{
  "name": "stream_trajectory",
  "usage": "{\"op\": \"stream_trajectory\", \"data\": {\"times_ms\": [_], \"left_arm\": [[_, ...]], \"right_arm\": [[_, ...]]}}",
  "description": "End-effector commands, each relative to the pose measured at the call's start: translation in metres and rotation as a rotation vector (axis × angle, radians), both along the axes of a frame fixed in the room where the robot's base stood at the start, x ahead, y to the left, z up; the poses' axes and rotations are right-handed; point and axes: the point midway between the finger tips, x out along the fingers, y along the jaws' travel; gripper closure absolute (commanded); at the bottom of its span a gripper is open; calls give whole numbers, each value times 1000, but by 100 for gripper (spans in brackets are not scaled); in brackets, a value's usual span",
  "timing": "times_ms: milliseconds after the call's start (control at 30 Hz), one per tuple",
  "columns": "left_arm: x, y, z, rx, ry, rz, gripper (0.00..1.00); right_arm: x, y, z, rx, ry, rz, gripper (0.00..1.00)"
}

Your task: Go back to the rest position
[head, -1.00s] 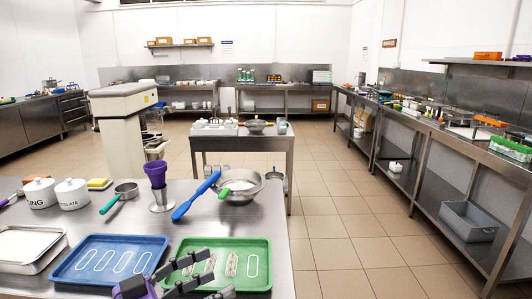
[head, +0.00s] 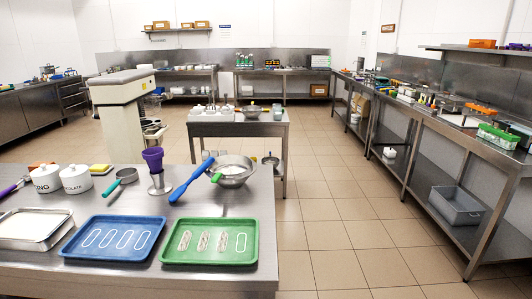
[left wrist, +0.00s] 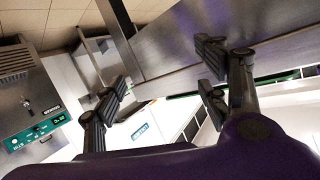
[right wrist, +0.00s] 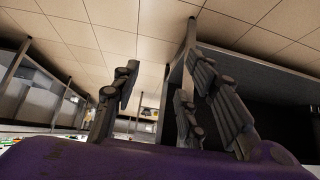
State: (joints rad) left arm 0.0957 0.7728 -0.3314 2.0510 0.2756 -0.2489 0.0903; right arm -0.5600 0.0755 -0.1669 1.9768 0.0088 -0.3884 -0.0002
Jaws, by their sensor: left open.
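My left gripper (left wrist: 160,95) shows in the left wrist view, its dark fingers spread wide with nothing between them. My right gripper (right wrist: 160,100) shows in the right wrist view, its fingers apart and empty. Neither gripper appears in the head view. On the near steel table (head: 30,259), the green tray (head: 250,262) holds speckled bars in three of its outlined slots, and the right slot is bare. The blue tray (head: 68,251) beside it shows only empty outlines.
On the near table also stand a metal pan (head: 30,228), white lidded pots (head: 75,180), a purple cup (head: 153,160), a blue-handled spatula (head: 190,180) and a steel bowl (head: 232,174). A grey bin (head: 456,205) sits on the right bench's lower shelf. Tiled floor (head: 330,240) is clear.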

Motion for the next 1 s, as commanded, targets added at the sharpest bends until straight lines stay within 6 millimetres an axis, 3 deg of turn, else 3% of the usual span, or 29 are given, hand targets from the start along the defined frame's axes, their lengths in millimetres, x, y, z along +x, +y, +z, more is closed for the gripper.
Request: {"op": "stream_trajectory", "data": {"times_ms": [100, 233, 400, 500, 1000], "left_arm": [[-54, 19, -49, 28, 116, 160, 33], [-127, 34, -97, 44, 265, 326, 33], [-215, 36, -131, -7, 426, 510, 33], [-246, 33, -137, -44, 479, 571, 33], [-253, 32, -138, -50, 489, 581, 33]], "right_arm": [[5, 0, 20, 3, -16, 1, 60], [10, 4, 36, 9, -33, 6, 60], [22, 4, 54, 8, -62, 12, 60], [27, 3, 62, 4, -75, 14, 60], [27, 2, 63, 4, -77, 14, 60]]}}
